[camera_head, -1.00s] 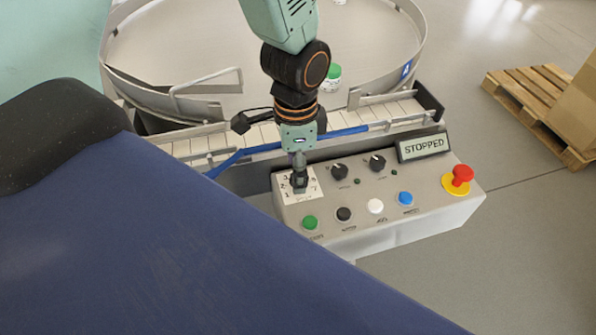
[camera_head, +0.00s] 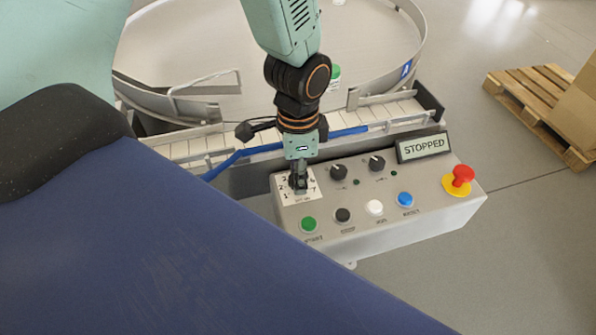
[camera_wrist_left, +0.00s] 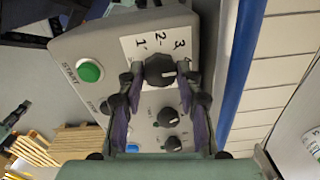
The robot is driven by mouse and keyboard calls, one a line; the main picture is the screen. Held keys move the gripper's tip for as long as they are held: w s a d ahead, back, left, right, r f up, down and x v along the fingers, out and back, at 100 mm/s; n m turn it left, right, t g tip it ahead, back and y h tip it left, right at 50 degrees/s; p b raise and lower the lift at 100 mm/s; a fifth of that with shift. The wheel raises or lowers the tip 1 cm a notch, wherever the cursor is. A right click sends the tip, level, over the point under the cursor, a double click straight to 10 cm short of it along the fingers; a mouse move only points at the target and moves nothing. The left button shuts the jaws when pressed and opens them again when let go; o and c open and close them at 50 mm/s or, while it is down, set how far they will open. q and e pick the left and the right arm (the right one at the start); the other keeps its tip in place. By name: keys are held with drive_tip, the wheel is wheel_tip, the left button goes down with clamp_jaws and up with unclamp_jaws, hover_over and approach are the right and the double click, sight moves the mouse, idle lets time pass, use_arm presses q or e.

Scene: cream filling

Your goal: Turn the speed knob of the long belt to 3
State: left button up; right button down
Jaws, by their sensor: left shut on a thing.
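The speed knob (camera_wrist_left: 159,70) is black and round, on a white number plate (camera_head: 312,188) at the left end of the grey control panel (camera_head: 440,208). In the left wrist view the digits 1, 2 and 3 show beside it. My left gripper (camera_head: 299,183) comes down over the knob from above. In the wrist view its two fingers close on opposite sides of the knob. In the head view the gripper hides most of the knob. My right gripper is not in view.
Two more black knobs (camera_head: 339,172) (camera_head: 376,163), green (camera_head: 308,224), black, white and blue buttons, and a red emergency stop (camera_head: 460,174) sit on the panel. The display (camera_head: 423,147) reads STOPPED. Behind are a conveyor belt and round table. A pallet (camera_head: 537,112) stands at right.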

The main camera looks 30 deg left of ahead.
use_arm(q)
drive_tip(key=shift+s, duration=0.1)
drive_tip(key=shift+c, duration=1.2)
drive_tip(key=n+p, duration=0.2)
drive_tip(key=n, duration=0.1)
drive_tip(key=shift+r, duration=0.1)
drive_tip(key=shift+n+p, duration=0.55)
drive_tip(key=shift+n, duration=1.75)
drive_tip(key=shift+s, duration=0.1)
